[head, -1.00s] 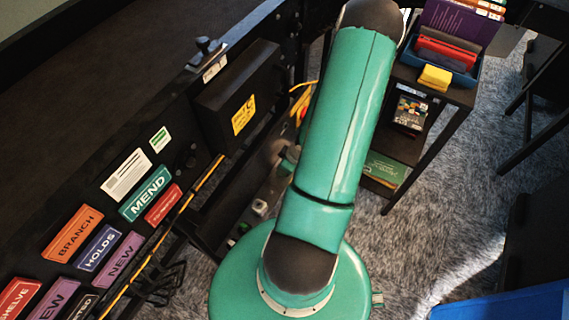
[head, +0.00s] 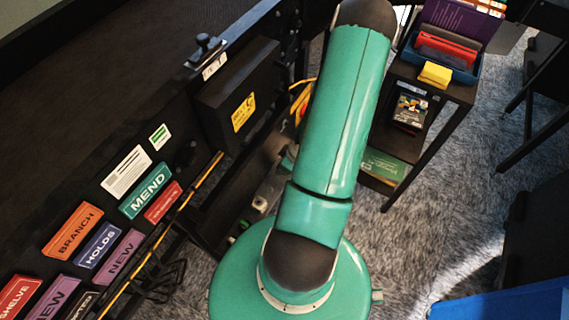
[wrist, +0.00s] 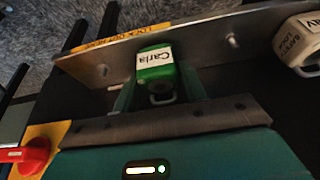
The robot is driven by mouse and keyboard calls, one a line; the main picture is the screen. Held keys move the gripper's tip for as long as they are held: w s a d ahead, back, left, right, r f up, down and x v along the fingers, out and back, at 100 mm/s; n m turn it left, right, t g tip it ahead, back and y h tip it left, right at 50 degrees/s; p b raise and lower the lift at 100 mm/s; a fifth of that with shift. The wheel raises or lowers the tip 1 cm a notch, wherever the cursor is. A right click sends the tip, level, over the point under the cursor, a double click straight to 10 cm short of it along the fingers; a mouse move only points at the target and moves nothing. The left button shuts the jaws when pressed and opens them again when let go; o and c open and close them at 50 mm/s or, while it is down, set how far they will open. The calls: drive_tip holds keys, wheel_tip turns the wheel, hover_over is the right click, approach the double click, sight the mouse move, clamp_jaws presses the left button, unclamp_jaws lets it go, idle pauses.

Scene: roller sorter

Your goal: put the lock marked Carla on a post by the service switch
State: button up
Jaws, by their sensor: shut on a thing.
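In the wrist view my gripper (wrist: 157,84) is shut on a green lock (wrist: 156,66) with a white label reading Carla. The lock is in front of a metal plate (wrist: 195,36) with a yellow strip reading "lock out here". A bare post (wrist: 232,40) sticks out right of the lock and another stud (wrist: 103,70) shows to its left. I cannot tell if the lock touches the plate or a post. The red service switch (wrist: 33,154) on a yellow base is at the lower left. In the head view my arm hides the gripper and lock.
A whitish labelled lock (wrist: 299,42) is at the plate's right end, close to the bare post. In the head view, a dark panel with coloured signs (head: 146,191) runs along the left, and a small cart (head: 455,92) with books stands at the upper right.

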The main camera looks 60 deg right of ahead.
idle(0.3)
drive_tip(key=o, duration=1.2)
drive_tip(key=shift+f, duration=0.1)
drive_tip(key=shift+c, duration=0.2)
drive_tip(key=v, duration=1.3)
drive_tip(key=shift+s+r, duration=0.2)
drive_tip(key=shift+r, duration=0.2)
drive_tip(key=shift+s, duration=0.1)
